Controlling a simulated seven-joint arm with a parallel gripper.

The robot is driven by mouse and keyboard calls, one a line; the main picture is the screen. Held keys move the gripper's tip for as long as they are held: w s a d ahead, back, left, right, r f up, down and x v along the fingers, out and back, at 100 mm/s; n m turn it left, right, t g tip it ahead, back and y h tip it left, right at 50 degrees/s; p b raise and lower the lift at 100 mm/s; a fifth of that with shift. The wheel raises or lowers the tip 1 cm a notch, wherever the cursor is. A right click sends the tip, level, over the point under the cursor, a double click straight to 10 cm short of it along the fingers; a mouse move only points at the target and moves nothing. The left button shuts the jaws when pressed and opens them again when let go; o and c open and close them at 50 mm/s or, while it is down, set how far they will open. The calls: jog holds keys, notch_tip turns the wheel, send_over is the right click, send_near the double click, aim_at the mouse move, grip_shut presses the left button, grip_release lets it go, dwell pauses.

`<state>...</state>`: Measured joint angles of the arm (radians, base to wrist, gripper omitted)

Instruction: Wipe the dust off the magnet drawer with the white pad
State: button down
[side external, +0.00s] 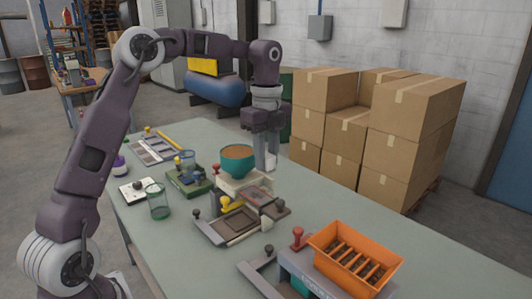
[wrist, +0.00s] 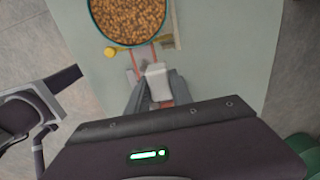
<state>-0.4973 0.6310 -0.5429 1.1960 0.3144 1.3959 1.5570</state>
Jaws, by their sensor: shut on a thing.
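My gripper (side external: 268,160) points down just behind and right of the teal bowl, above the far side of the table. It is shut on the white pad (wrist: 157,78), which sticks out between the fingertips in the wrist view; a small pale part of the pad (side external: 266,176) also shows in the side view. An orange frame with several bars (side external: 352,257), which looks like the magnet drawer, sits on a grey stand at the near right of the table, well away from my gripper. I cannot make out dust on it at this size.
The teal bowl (side external: 238,160) of brown grains stands close beside my gripper. Grey plates with knobs (side external: 236,222) lie in front of it. A green glass (side external: 157,201) and a green device (side external: 190,181) are to the left. The table's right side (side external: 330,203) is clear. Cardboard boxes (side external: 345,135) stand behind.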

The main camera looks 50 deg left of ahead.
aim_at(251, 199)
jog(key=f, duration=0.6)
jog(key=shift+s+f, duration=0.15)
jog(key=shift+s, duration=2.4)
jog(key=shift+w+d, duration=0.1)
jog(key=shift+w, duration=2.25)
jog(key=shift+w+r, duration=0.2)
jog(key=shift+r, duration=3.85)
